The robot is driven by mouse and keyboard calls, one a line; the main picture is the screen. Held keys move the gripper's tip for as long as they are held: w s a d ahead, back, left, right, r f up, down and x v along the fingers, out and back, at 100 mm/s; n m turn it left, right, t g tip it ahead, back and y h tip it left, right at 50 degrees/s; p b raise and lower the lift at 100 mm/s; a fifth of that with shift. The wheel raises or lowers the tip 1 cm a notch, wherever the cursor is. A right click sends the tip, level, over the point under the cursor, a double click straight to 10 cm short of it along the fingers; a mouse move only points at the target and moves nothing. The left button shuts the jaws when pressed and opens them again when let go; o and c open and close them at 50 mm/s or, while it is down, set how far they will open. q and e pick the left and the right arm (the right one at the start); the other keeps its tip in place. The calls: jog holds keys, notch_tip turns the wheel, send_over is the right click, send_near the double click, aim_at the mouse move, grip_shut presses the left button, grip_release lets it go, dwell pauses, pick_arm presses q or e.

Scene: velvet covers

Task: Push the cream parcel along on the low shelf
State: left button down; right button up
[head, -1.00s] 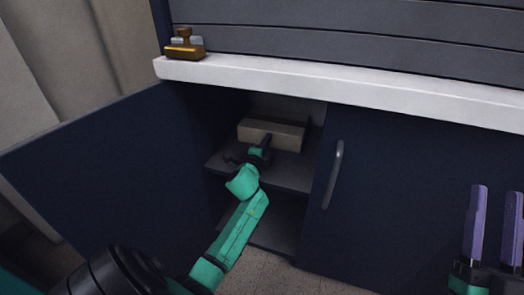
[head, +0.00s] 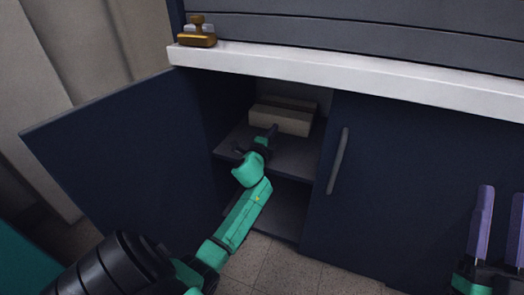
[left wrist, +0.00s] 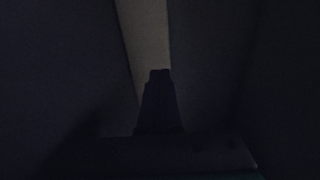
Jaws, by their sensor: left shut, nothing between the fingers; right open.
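The cream parcel (head: 292,123), a long pale box, lies on the low shelf (head: 290,158) inside the open cabinet, towards the back. My left gripper (head: 271,131) reaches into the cabinet, shut and empty, its fingertips in front of the parcel's lower front face. Whether it touches the parcel I cannot tell. In the dark left wrist view, the shut fingers (left wrist: 160,85) overlap the lower end of a pale band, likely the parcel (left wrist: 147,35). My right gripper (head: 499,205) is open and empty at the lower right, in front of the closed door.
The left cabinet door (head: 110,150) stands open. The right door (head: 400,190) is shut, with a vertical handle (head: 338,160) beside the opening. A brass-coloured object (head: 197,38) sits on the white countertop (head: 350,85). A lower compartment (head: 275,208) is below the shelf.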

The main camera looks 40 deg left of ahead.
pick_arm(q)
jog(key=p+v, duration=0.1)
jog(key=v, duration=0.3)
jog(key=shift+s, duration=0.2)
jog(key=p+v, duration=0.1)
jog(key=v, duration=0.1)
jog(key=shift+s+d, duration=0.2)
jog(key=shift+s, duration=0.15)
jog(key=p+v, duration=0.1)
jog(key=v, duration=0.2)
pick_arm(e)
jog(key=s+a+f+g+h, duration=0.1)
jog(key=s+f+g, duration=0.1)
jog(key=f, duration=0.8)
jog(key=s+a+f+m+g+h, duration=0.1)
jog(key=s+f+g, duration=0.2)
jog(key=f, duration=0.8)
jog(key=s+a+f+m+g+h, duration=0.1)
jog(key=f+g, duration=0.4)
jog(key=f, duration=0.6)
jog(key=shift+s+g, duration=0.4)
jog(key=shift+s, duration=0.5)
